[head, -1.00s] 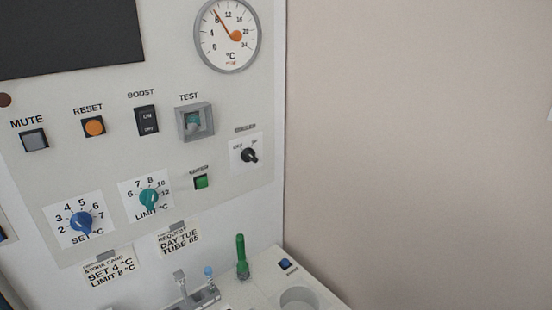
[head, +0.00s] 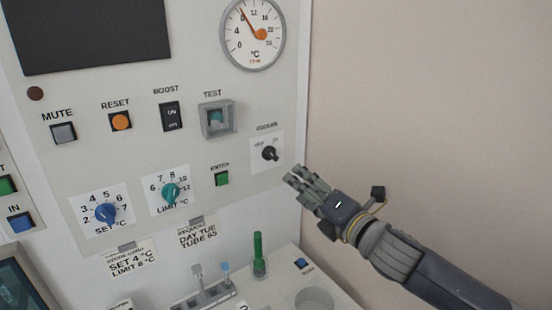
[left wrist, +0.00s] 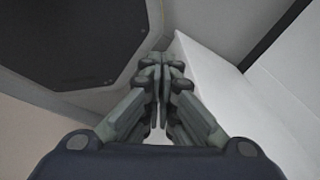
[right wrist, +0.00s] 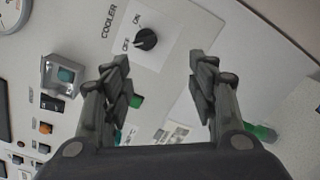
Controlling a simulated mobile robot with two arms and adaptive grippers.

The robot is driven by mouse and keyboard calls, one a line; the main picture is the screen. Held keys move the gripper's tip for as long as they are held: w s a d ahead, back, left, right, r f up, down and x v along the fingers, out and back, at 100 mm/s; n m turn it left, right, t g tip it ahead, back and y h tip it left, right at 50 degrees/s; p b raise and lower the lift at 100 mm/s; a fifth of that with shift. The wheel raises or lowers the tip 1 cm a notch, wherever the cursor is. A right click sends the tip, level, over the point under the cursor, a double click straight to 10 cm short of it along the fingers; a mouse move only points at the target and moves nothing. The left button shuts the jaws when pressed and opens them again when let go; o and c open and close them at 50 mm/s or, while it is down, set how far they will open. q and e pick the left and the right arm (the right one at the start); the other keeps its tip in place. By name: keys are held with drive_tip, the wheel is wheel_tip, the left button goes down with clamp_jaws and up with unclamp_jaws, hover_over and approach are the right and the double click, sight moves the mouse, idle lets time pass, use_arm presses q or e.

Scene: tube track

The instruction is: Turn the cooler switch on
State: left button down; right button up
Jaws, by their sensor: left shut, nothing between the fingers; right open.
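The cooler switch is a black rotary knob (head: 269,153) on a white label plate with OFF and ON marks, on the right part of the panel. In the right wrist view the knob (right wrist: 146,39) sits ahead of the fingers, between and beyond them, with its pointer nearer the OFF mark. My right gripper (head: 294,176) is open and empty, below and to the right of the knob in the head view, apart from it. It also shows in the right wrist view (right wrist: 160,68). My left gripper (left wrist: 160,62) is shut and empty, away from the panel.
Near the knob are the green ENTER button (head: 221,178), the guarded TEST button (head: 218,119) and the teal LIMIT knob (head: 170,191). Below are a green tube (head: 258,252) and a rack (head: 205,297) on a white ledge. A plain wall is at the right.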

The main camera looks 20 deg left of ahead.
sight(274, 157)
drive_tip(key=w+a, duration=0.2)
drive_tip(key=w+a+r+n+b, duration=0.1)
drive_tip(key=w+a, duration=0.1)
drive_tip(key=w+a+r+n+b, duration=0.1)
drive_tip(key=w+a, duration=0.1)
drive_tip(key=a, duration=0.1)
drive_tip(key=shift+a+r+y, duration=0.1)
drive_tip(key=shift+y, duration=0.2)
drive_tip(key=shift+x, duration=0.95)
drive_tip(key=c, duration=1.1)
